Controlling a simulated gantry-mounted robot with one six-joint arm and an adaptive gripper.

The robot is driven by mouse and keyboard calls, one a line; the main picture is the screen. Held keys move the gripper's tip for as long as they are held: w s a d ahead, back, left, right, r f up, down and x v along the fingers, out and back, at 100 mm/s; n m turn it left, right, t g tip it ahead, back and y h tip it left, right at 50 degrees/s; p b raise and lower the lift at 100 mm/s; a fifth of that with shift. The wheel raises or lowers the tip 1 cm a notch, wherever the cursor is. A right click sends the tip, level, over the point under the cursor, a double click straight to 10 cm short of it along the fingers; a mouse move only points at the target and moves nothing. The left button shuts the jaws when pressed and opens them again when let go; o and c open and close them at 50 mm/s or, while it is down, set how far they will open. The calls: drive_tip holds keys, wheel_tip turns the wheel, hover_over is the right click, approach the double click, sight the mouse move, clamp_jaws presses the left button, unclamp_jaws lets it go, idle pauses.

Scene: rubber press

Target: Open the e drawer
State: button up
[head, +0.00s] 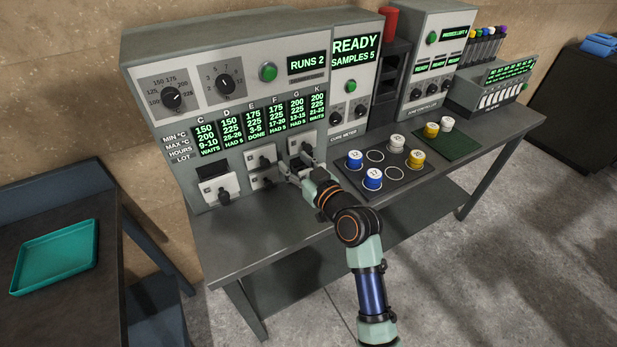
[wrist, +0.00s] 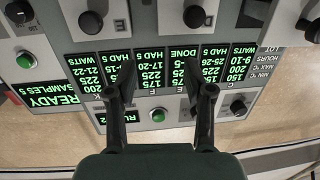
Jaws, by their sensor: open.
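The grey cabinet (head: 150,130) has a row of green displays. The E display (head: 254,119) reads 175, 225, 3-5, DONE; it appears upside down in the wrist view (wrist: 188,75). Below the displays are pale drawer fronts with dark knobs, including a middle upper one (head: 261,157) and a middle lower one (head: 262,179). In the wrist view the gripper (wrist: 161,95) spreads in front of the displays.
A dark rectangular slot (head: 210,168) shows above the left lower drawer (head: 222,189). A dark mat (head: 389,185) with several capped pots lies on the bench right of my arm. A teal tray (head: 57,256) lies on a side table at left. The bench front left is clear.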

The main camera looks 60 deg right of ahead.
drive_tip(key=m+h+b, duration=0.1)
drive_tip(key=h+b, duration=0.1)
approach(309, 149)
drive_tip(key=a+x, duration=0.1)
drive_tip(key=x, duration=0.2)
drive_tip(key=shift+g, duration=0.3)
drive_tip(key=b+x, duration=0.1)
drive_tip(key=x, duration=0.3)
drive_tip(key=b+x, duration=0.1)
drive_tip(key=x, duration=0.3)
drive_tip(key=shift+s+d+r, duration=0.1)
drive_tip(key=shift+d+r, duration=0.05)
drive_tip(key=shift+d, duration=0.2)
clamp_jaws()
